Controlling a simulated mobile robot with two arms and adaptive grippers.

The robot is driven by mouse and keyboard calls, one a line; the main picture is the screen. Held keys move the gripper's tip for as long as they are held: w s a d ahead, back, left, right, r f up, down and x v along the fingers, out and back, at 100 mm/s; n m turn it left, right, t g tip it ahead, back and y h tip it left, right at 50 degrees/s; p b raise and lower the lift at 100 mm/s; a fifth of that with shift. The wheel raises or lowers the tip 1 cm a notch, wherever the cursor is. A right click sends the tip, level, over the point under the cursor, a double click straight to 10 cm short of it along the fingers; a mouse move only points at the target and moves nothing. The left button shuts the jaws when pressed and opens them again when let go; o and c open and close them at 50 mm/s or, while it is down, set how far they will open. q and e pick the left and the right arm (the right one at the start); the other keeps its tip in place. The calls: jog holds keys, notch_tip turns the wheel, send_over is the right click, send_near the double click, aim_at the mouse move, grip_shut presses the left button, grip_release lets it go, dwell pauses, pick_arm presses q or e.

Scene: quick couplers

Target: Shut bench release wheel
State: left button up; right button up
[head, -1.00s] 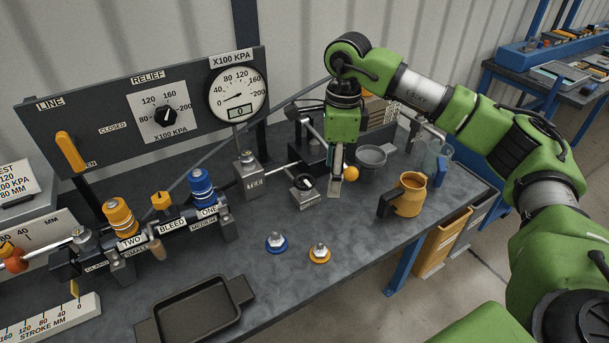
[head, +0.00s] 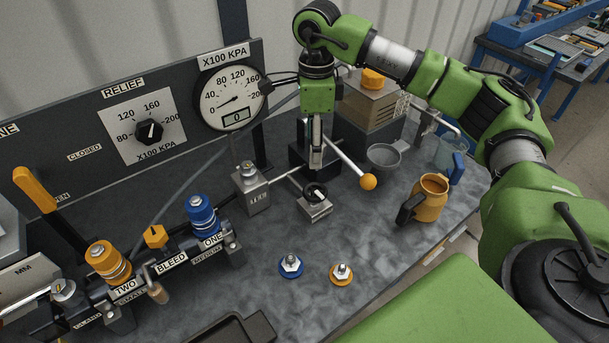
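The release wheel, a small black wheel (head: 315,192), sits on top of a low metal block (head: 315,209) on the bench. My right gripper (head: 316,168) points down just above and behind the wheel in the head view. A small gap seems to show between its tips and the wheel. The fingers are seen edge-on, so their opening cannot be judged. Nothing is visibly held. My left gripper is not in view. The gauge (head: 232,98) needle points low on its scale.
A pump lever with an orange ball (head: 368,182) is close on the gripper's right. Blue (head: 291,266) and orange (head: 341,274) couplers lie in front. A metal block (head: 251,188) stands left of the wheel.

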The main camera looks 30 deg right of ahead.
jog(key=p, duration=0.2)
send_over(315, 190)
notch_tip(315, 190, down, 7)
jog(key=shift+s+r, duration=0.1)
jog(key=shift+s, duration=0.05)
notch_tip(315, 190, down, 6)
jog(key=shift+f+p, duration=0.1)
jog(key=shift+p, duration=0.75)
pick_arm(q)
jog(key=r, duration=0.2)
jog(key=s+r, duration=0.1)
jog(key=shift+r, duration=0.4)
pick_arm(e)
jog(key=shift+w, duration=0.25)
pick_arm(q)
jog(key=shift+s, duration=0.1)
pick_arm(e)
jog(key=shift+c, duration=0.4)
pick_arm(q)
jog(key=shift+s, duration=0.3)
pick_arm(e)
jog(key=c, duration=1)
